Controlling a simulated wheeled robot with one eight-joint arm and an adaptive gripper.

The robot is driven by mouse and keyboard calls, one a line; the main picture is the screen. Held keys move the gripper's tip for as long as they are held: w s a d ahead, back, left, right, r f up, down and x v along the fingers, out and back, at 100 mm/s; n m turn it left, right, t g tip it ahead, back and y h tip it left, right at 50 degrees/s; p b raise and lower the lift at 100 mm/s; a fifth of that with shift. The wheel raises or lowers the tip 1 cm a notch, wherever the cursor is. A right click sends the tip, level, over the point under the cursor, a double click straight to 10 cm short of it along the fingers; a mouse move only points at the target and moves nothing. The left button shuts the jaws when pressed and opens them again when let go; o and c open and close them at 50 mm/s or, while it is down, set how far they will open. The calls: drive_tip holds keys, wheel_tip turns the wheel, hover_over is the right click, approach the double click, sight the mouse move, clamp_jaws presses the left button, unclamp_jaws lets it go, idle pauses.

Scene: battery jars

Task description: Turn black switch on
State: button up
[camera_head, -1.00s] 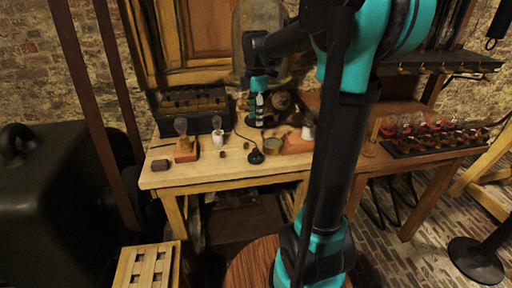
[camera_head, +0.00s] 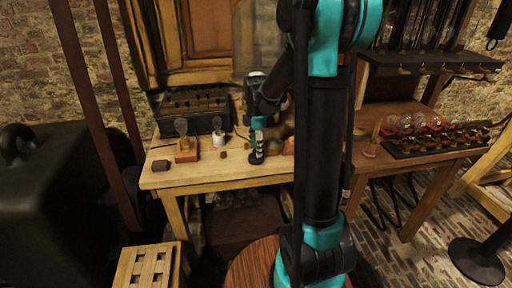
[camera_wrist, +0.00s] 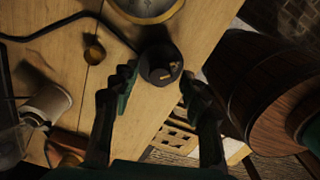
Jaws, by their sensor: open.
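The black switch (camera_wrist: 161,62) is a small round black piece with a brass-coloured part on top. In the wrist view it sits near the table edge, at the far end of the gap between my fingertips. My gripper (camera_wrist: 158,80) is open, with one finger on each side of that gap. I cannot tell whether the fingers touch the switch. In the head view my gripper (camera_head: 257,155) points down over the front part of the wooden table (camera_head: 215,175) and hides most or all of the switch.
A round dial (camera_wrist: 148,6) lies just beyond the switch, with a small brass piece (camera_wrist: 94,53) and a dark cable to the left. Bulbs on bases (camera_head: 185,150) and a dark battery box (camera_head: 192,112) stand left on the table. Jars (camera_head: 405,125) stand on the right-hand table.

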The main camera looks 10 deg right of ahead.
clamp_jaws()
idle(0.3)
drive_tip(key=shift+m, duration=0.3)
drive_tip(key=m, duration=1.3)
drive_tip(key=shift+m, duration=2.1)
